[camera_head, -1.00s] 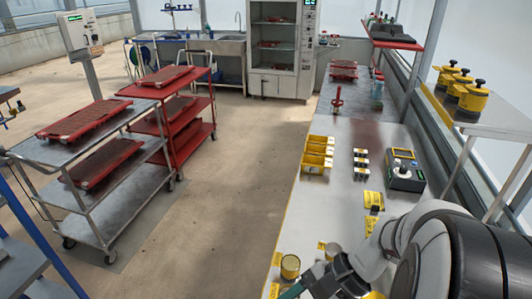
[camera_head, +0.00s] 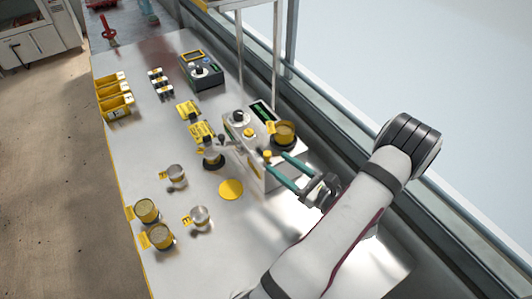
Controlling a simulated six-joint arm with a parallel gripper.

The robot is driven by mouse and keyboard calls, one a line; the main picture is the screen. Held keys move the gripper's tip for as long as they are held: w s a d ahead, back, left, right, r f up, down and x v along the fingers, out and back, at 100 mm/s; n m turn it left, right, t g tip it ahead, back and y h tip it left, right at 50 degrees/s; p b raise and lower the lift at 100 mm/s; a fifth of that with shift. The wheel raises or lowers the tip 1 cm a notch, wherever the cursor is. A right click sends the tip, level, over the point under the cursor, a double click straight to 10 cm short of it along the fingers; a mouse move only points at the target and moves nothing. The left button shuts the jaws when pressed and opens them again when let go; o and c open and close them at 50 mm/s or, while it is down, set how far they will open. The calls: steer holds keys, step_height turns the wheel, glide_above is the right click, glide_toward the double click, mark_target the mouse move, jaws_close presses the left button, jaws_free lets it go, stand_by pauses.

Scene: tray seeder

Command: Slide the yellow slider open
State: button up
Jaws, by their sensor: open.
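A white seeder machine (camera_head: 254,165) stands on the bench, with a dark display and knobs on top. A small yellow knob (camera_head: 267,155) sits near its right front edge and looks like the slider's handle. A second yellow knob (camera_head: 249,132) is further back on the top, so I cannot be sure which is the slider. My gripper (camera_head: 275,160), with two teal fingers, is open and comes in from the right. Its fingertips are close to the front yellow knob; whether they touch it is too small to tell. How far the slider is open cannot be told.
A yellow-banded hopper jar (camera_head: 284,134) stands on the machine just behind the fingers. Several cups, tins and a yellow disc (camera_head: 231,190) are on the bench at left. A dark control box (camera_head: 201,72) and yellow bins (camera_head: 114,97) are further back. The window rail runs along the right.

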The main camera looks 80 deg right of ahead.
mark_target(270, 157)
steer(key=x, duration=0.5)
steer(key=shift+w+d, duration=0.15)
steer(key=shift+w, duration=0.2)
jaws_close()
stand_by(1.0)
